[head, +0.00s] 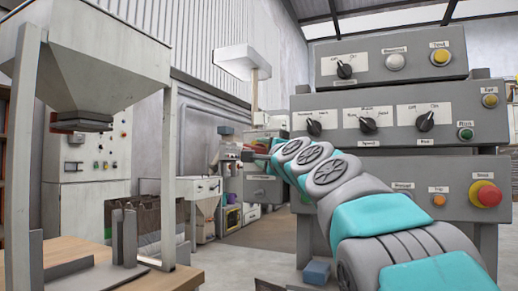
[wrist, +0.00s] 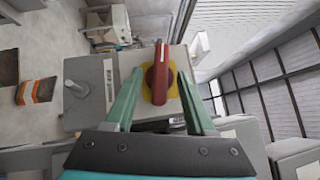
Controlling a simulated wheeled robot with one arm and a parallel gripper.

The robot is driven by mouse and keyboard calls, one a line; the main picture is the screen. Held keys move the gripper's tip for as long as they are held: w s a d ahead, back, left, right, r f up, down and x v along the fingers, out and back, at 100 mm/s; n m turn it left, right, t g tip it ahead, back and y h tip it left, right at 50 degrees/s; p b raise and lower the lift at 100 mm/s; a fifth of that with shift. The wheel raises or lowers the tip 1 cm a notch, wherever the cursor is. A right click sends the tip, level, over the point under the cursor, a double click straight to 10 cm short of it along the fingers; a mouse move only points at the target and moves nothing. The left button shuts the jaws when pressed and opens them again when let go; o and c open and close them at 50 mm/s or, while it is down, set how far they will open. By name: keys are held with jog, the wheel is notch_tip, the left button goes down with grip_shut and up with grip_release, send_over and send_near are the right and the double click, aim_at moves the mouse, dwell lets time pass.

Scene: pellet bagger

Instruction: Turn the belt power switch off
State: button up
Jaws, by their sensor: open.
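A rotary switch with a red handle (wrist: 159,72) on a yellow plate (wrist: 173,90) shows in the wrist view, on the face of a grey box (wrist: 84,122). I take it to be the belt power switch; no label on it is readable. The handle runs up and down in that picture. My gripper (wrist: 160,77) is open, with one green finger on each side of the handle. I cannot tell whether the fingers touch it. In the head view, my arm reaches toward the small machine at the middle, and the fingers are mostly hidden.
Beside the switch, a grey lever (wrist: 74,90) sticks out of the box. In the head view, a stacked control panel (head: 390,125) with knobs and buttons stands close on the right. A hopper on a frame (head: 95,50) stands above a wooden table (head: 75,250) at left.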

jog(key=shift+w+a+r, duration=0.2)
jog(key=shift+w+a, duration=0.1)
jog(key=shift+w, duration=0.3)
grip_shut()
